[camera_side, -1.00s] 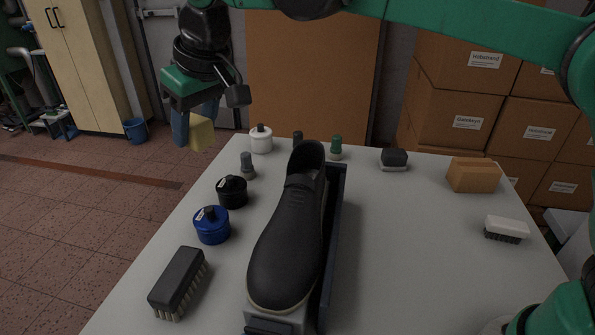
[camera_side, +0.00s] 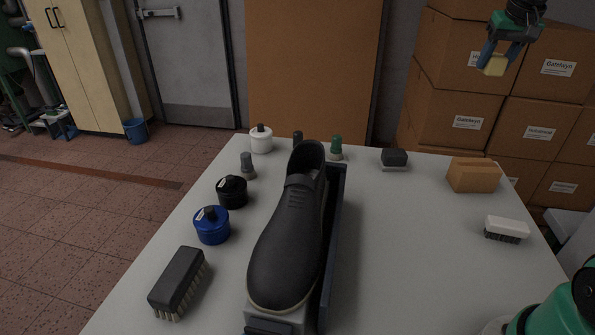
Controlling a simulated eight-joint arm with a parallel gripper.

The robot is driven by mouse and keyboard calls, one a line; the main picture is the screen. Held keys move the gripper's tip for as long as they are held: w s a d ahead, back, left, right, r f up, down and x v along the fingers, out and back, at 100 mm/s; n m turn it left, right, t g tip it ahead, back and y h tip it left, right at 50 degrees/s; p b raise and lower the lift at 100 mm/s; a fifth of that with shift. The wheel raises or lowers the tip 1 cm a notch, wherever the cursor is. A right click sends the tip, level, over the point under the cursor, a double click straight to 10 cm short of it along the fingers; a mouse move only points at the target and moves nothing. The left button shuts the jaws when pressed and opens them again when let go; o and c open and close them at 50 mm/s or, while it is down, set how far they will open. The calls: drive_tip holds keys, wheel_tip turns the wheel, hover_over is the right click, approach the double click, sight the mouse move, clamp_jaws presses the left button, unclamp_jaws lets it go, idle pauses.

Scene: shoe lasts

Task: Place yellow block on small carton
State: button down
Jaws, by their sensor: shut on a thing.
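My gripper (camera_side: 494,62) is at the upper right, in front of the stacked boxes, with its blue fingers shut on the yellow block (camera_side: 494,66). The block is held in the air, higher in the picture than the small carton. The small carton (camera_side: 474,175) is a plain brown box on the back right of the table. Its top is bare, and the block is clearly apart from it.
The grey table (camera_side: 400,250) also bears a black shoe (camera_side: 287,245) in a dark blue holder, a white brush (camera_side: 506,228), a small dark brush (camera_side: 394,159), a black brush (camera_side: 178,281) and several bottles and jars. The table's right centre is clear.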

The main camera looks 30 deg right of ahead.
drive_tip(key=s+d+m, duration=0.1)
drive_tip(key=s+d, duration=0.2)
hover_over(477, 163)
drive_tip(key=f, duration=1)
drive_tip(key=a+f, duration=0.1)
drive_tip(key=f, duration=0.4)
drive_tip(key=shift+s+f, duration=0.4)
drive_tip(key=shift+f, duration=1.95)
drive_tip(key=shift+f, duration=0.15)
drive_tip(key=shift+c, duration=1.9)
unclamp_jaws()
